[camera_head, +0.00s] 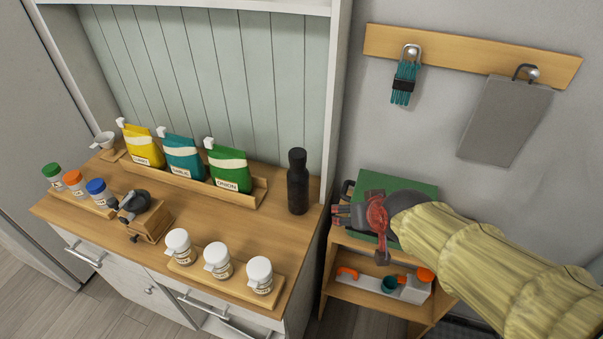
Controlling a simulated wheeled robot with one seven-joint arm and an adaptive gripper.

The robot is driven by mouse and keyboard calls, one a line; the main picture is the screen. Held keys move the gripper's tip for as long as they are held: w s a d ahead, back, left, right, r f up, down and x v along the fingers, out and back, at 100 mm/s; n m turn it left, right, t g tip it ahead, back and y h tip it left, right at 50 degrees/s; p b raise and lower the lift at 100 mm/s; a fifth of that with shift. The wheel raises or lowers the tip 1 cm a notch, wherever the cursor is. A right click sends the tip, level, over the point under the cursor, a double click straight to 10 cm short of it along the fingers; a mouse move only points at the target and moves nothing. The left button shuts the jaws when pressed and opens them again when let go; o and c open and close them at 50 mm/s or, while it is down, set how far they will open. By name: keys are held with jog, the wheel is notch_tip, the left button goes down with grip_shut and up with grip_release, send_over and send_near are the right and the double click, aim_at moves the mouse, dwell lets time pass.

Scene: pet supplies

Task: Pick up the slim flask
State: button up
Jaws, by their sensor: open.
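The slim flask is most likely the tall, narrow black bottle (297,185). It stands upright on the wooden counter near its right end, with nothing touching it. My gripper (344,215) is to the right of the bottle, in front of the green board, with its fingers toward the left. It is open and apart from the bottle. Nothing shows between its fingers. My arm comes in from the lower right.
Yellow, teal and green bags stand in a wooden holder (257,195) left of the bottle. White-lidded jars (218,262) stand in front. A grinder (147,215) and colour-capped jars are farther left. A low shelf unit (375,297) and a green board (412,188) are right.

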aim_at(298, 177)
jog(key=shift+o, duration=1)
jog(key=w+a+t+p, duration=0.1)
jog(key=w+a+p, duration=0.3)
jog(key=w, duration=0.5)
jog(key=shift+a+n+y+p, duration=0.3)
jog(key=shift+a+p, duration=0.05)
jog(key=shift+p, duration=0.75)
jog(key=w+a+f+t+p, duration=0.1)
jog(key=a+p, duration=0.1)
jog(key=w+a+f+p, duration=0.1)
jog(key=w+a+p, duration=0.1)
jog(key=p, duration=0.1)
jog(key=w+a+f+n+t+y+p, duration=0.1)
jog(key=a+p, duration=0.1)
jog(key=p, duration=0.1)
jog(key=shift+w+f+t, duration=0.25)
jog(key=shift+w+t, duration=0.05)
jog(key=shift+w+a+f+p, duration=0.1)
jog(key=shift+a+f+p, duration=0.45)
jog(key=shift+p, duration=0.25)
jog(key=shift+a+r+p+x, duration=0.1)
jog(key=shift+a+p+x, duration=0.1)
jog(key=shift+x, duration=1.7)
jog(key=shift+a+r+p+x, duration=0.1)
jog(key=shift+p+x, duration=0.05)
jog(key=shift+x, duration=1.8)
jog(key=shift+c, duration=1.2)
grip_shut()
